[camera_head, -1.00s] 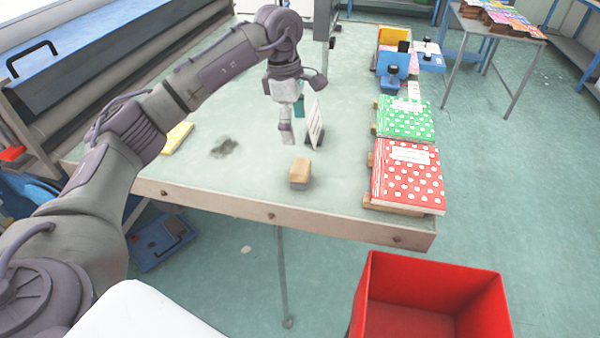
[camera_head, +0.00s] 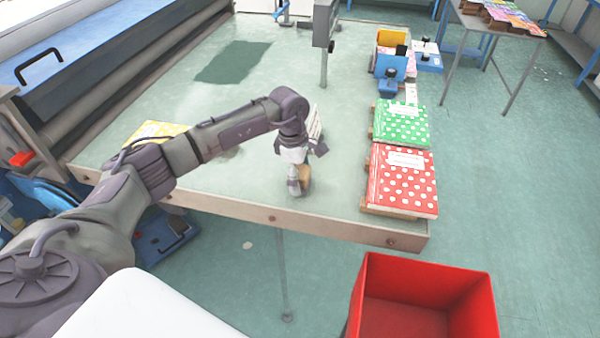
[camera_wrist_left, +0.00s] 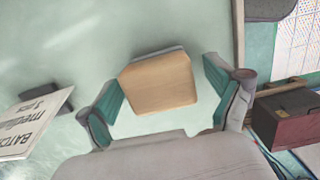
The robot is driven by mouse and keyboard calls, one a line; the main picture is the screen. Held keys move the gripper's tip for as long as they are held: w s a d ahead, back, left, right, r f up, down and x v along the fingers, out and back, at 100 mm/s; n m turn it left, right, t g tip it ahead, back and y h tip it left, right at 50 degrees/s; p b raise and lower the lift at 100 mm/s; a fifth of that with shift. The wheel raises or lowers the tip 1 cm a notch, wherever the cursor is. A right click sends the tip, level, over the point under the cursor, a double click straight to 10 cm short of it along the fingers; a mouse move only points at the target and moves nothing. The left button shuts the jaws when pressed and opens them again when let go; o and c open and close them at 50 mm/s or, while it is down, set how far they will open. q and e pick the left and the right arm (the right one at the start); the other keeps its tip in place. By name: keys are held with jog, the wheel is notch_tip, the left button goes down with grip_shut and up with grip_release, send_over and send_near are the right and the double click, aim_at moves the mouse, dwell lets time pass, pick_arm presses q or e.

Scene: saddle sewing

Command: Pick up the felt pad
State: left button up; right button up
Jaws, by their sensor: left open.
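The felt pad, a small block with a tan wooden top and a grey layer beneath (camera_head: 305,175), lies on the green table near its front edge. My left gripper (camera_head: 298,186) is low over it and partly hides it in the head view. In the left wrist view, the felt pad (camera_wrist_left: 160,82) sits between the two teal-lined fingers of the open left gripper (camera_wrist_left: 166,92), with gaps on both sides. My right gripper is not in view.
A small batch sign (camera_head: 315,125) stands just behind the pad; it also shows in the left wrist view (camera_wrist_left: 30,125). Red (camera_head: 402,180) and green (camera_head: 402,124) dotted stacks lie to the right. A red bin (camera_head: 372,300) stands before the table.

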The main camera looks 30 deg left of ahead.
aim_at(304, 173)
pick_arm(q)
jog(key=shift+f, duration=0.2)
jog(key=c, duration=1.3)
jog(key=shift+w+r+b, duration=0.1)
jog(key=shift+r+b, duration=0.25)
jog(key=shift+r, duration=0.1)
jog(key=r, duration=0.1)
jog(key=r+b, duration=0.1)
jog(key=d+r+b, duration=0.1)
jog(key=shift+s+r, duration=0.25)
jog(key=shift+s, duration=0.05)
jog(key=s+d+r+b, duration=0.3)
jog(key=s+d+r, duration=0.2)
jog(key=d, duration=0.4)
jog(key=shift+s+r, duration=0.25)
jog(key=shift+r, duration=0.6)
jog(key=shift+d, duration=0.1)
